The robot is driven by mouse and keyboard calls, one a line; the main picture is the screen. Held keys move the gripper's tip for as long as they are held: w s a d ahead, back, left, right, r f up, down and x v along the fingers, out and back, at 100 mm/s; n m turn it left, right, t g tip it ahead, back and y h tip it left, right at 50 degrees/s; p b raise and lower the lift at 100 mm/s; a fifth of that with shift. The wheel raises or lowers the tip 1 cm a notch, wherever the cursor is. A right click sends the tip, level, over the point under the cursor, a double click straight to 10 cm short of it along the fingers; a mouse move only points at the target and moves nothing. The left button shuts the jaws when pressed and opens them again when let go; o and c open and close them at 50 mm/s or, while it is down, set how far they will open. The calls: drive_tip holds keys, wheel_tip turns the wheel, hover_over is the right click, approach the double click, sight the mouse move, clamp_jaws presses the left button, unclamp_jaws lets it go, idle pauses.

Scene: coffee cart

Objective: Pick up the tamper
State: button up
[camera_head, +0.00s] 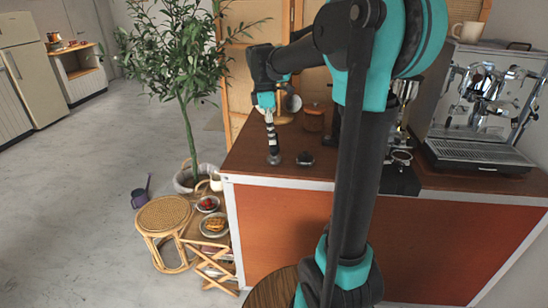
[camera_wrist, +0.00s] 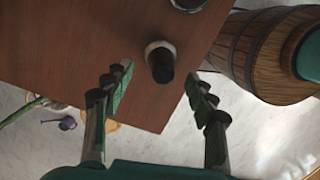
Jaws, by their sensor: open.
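The tamper (camera_wrist: 161,63) stands on the brown counter top (camera_wrist: 75,45). In the wrist view its dark handle points toward the camera, with a pale metal rim at its base. My gripper (camera_wrist: 159,82) is open, with one finger on each side of the tamper and a gap on both sides. In the head view my gripper (camera_head: 270,120) points down above the left front of the counter. The tamper's metal base (camera_head: 274,159) shows just below it, and the fingers partly hide the handle.
A small dark round item (camera_head: 305,158) sits just right of the tamper. A portafilter (camera_head: 401,157) and an espresso machine (camera_head: 480,110) stand farther right. A lidded jar (camera_head: 314,117) is behind. The counter's left edge is close, with a plant (camera_head: 185,60) beyond.

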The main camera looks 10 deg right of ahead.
sight(276, 146)
drive_tip(key=shift+s+d+f, duration=0.1)
drive_tip(key=shift+d+f, duration=0.15)
drive_tip(key=shift+f, duration=0.7)
drive_tip(key=shift+d+f, duration=0.2)
drive_tip(key=shift+f, duration=0.7)
drive_tip(key=shift+s+d+f, duration=0.1)
drive_tip(key=shift+d+f, duration=0.15)
drive_tip(key=shift+f, duration=0.7)
drive_tip(key=shift+c, duration=0.5)
clamp_jaws()
